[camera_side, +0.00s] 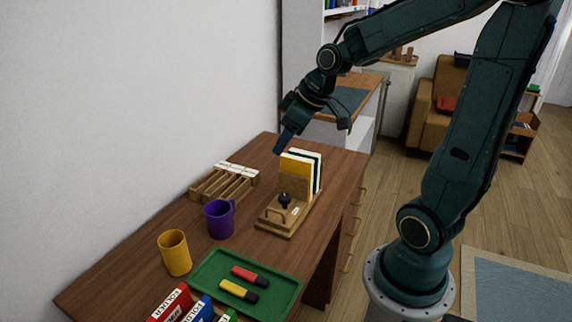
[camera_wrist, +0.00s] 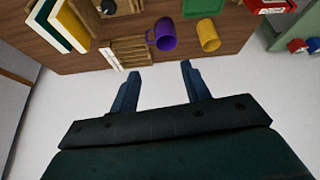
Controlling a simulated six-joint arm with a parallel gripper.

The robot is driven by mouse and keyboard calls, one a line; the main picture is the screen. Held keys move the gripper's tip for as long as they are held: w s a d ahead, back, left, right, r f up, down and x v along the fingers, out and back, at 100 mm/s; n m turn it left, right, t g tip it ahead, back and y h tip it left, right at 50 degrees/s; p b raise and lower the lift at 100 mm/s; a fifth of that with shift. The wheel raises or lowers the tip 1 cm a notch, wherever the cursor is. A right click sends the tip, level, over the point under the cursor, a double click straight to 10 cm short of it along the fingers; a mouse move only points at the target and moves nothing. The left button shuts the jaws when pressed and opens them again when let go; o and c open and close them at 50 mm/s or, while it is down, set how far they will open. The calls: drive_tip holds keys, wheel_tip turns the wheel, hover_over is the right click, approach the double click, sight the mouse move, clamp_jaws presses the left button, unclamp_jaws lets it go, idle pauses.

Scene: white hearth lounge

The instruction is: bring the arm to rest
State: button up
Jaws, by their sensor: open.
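My gripper (camera_wrist: 158,82) is open, and nothing is between its two fingers in the wrist view. In the side view my gripper (camera_side: 280,145) is above the far part of the wooden desk (camera_side: 330,165), tilted downward. It appears above and behind the upright books (camera_side: 297,172), apart from them as far as I can see. My arm reaches in from the upper right.
The desk holds a wooden slotted rack (camera_side: 224,182), a purple mug (camera_side: 219,219), a yellow mug (camera_side: 174,253), and a green tray (camera_side: 203,274) with red and yellow markers. Folder boxes (camera_side: 170,303) stand at the near edge. A white wall (camera_side: 140,110) runs along the left.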

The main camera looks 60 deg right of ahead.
drive_tip(key=s+a+r, duration=0.2)
drive_tip(key=s+a, duration=0.3)
drive_tip(key=s, duration=0.1)
drive_tip(key=s+a+r+m, duration=0.1)
drive_tip(key=s+a+r, duration=0.1)
drive_tip(key=s+a, duration=0.3)
drive_tip(key=s, duration=0.2)
drive_tip(key=shift+s+r, duration=0.25)
drive_tip(key=shift+s, duration=0.05)
